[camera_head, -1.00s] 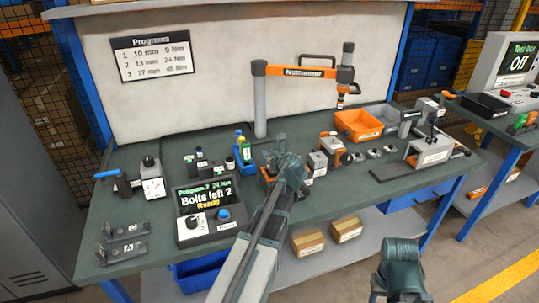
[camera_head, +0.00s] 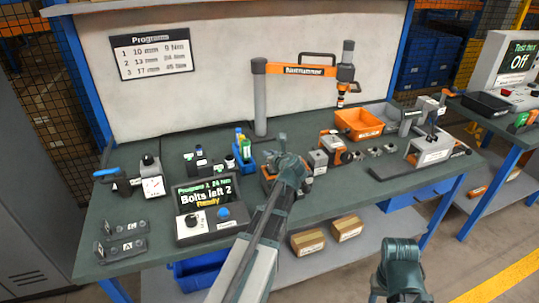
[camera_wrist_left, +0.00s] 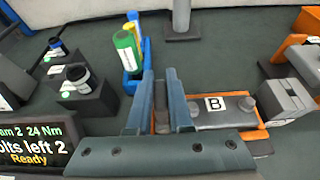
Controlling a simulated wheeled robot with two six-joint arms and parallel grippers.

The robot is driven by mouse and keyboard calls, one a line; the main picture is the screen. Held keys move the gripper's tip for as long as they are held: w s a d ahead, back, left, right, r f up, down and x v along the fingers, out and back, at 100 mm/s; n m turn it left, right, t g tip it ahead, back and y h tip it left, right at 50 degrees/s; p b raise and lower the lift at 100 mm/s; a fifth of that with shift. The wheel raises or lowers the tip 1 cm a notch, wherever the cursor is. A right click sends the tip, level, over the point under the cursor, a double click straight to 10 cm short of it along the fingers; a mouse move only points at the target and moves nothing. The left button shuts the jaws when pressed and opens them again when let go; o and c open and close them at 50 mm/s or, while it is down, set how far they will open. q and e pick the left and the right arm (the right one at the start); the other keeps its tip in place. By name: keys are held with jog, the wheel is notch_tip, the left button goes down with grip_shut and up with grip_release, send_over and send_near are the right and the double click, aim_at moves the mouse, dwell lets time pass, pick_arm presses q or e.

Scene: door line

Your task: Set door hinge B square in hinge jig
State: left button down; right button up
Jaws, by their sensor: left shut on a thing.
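Door hinge B (camera_wrist_left: 205,118), a grey plate with a white "B" label and round knobs or bolt heads on top, lies over the orange hinge jig (camera_wrist_left: 257,135) in the left wrist view. My left gripper (camera_wrist_left: 161,82) is shut on the hinge's left part, with a finger on each side. In the head view my left gripper (camera_head: 286,160) is over the middle of the bench and hides most of the hinge and jig. I cannot tell whether the hinge is fully seated.
A display console (camera_head: 205,205) reading "Bolts left 2" stands left of the jig. A blue holder (camera_wrist_left: 134,84) with coloured bottles is behind it. A grey block (camera_wrist_left: 285,98) stands close right. Dark brackets (camera_head: 120,248) lie at the front left. An orange bin (camera_head: 358,124) is at the back.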

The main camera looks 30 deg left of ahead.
pick_arm(q)
jog(key=shift+f+b, duration=0.45)
jog(key=shift+b, duration=0.05)
dwell(0.4)
jog(key=c, duration=0.7)
grip_release()
jog(key=shift+c, duration=0.2)
jog(key=shift+r, duration=0.15)
jog(key=shift+r+p, duration=3.4)
jog(key=shift+p, duration=0.2)
